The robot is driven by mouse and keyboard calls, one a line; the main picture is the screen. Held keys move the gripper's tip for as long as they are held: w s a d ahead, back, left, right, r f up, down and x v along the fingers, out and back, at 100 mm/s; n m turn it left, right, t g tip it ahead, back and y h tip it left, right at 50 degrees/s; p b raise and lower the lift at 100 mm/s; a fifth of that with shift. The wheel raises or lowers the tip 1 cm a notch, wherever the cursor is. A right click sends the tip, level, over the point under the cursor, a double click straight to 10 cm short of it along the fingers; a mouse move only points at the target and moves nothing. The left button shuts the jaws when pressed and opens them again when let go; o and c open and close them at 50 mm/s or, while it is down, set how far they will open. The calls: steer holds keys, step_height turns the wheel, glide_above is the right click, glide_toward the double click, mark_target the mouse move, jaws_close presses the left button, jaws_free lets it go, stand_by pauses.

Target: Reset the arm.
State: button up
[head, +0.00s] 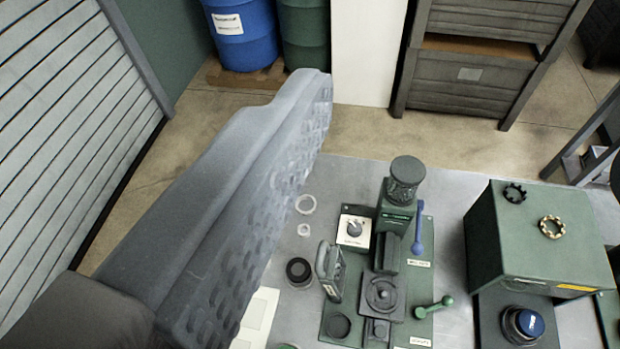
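Part of my gripper (245,185) fills the left and middle of the head view as one large grey finger with a dimpled side. It points up and to the right, above and left of the ring grinder. A second finger does not show clearly, so its opening cannot be judged. I see nothing held. The ring grinder (381,293) is a dark green machine with a round top part, a blue lever (418,236), a green lever (434,307) and a control knob panel (354,230). It stands on a grey table (450,215).
A green box machine (535,240) with small rings on top stands right. Blue and green barrels, metal crates (470,80) and a slatted shutter (70,130) stand beyond the table.

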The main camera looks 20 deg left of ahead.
step_height(320, 180, down, 6)
steer(key=b, duration=0.6)
steer(key=shift+f, duration=0.25)
steer(key=shift+r, duration=0.1)
steer(key=shift+c, duration=0.3)
